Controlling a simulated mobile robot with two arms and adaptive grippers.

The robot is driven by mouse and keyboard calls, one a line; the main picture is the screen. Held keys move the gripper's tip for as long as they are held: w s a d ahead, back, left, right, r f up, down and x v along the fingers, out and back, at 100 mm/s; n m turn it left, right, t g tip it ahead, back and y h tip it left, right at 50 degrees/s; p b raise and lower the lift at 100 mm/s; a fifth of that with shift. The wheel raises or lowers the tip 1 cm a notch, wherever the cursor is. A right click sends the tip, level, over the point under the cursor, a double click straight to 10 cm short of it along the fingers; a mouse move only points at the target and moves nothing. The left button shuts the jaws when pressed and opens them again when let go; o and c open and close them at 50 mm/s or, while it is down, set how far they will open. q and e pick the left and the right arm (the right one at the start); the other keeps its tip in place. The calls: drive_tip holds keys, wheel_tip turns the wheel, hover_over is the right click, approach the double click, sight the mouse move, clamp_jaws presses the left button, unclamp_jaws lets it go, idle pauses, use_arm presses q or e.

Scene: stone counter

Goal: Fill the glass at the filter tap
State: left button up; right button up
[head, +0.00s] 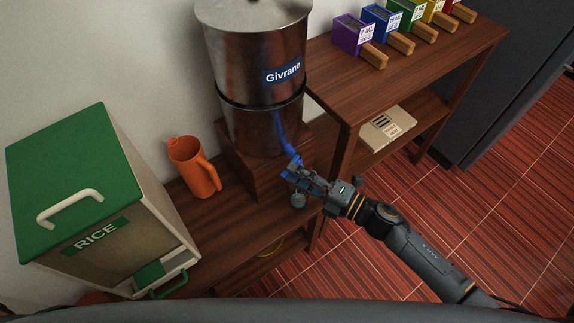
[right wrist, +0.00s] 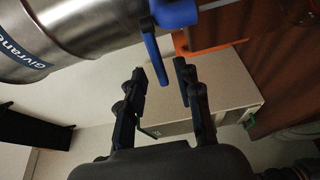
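A tall steel water filter (head: 255,85) labelled "Givrane" stands on a wooden block. Its blue tap (head: 285,140) is on the front right, and the tap also shows in the right wrist view (right wrist: 175,12), with its lever (right wrist: 157,62) extending towards my fingertips. My right gripper (head: 293,172) is at the tap. In the right wrist view my right gripper (right wrist: 161,72) is open, with a visible gap and nothing clearly held. A small round grey-green thing (head: 298,200), possibly the glass, is just below the gripper and partly hidden. My left gripper is not in view.
An orange jug (head: 194,167) stands left of the filter. A rice bin (head: 75,180) with a green lid is at far left. At right, a higher wooden shelf (head: 408,75) holds several coloured boxes. The wooden surface (head: 235,220) before the filter looks mostly clear.

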drive_tip(key=shift+x, duration=1.6)
clamp_jaws()
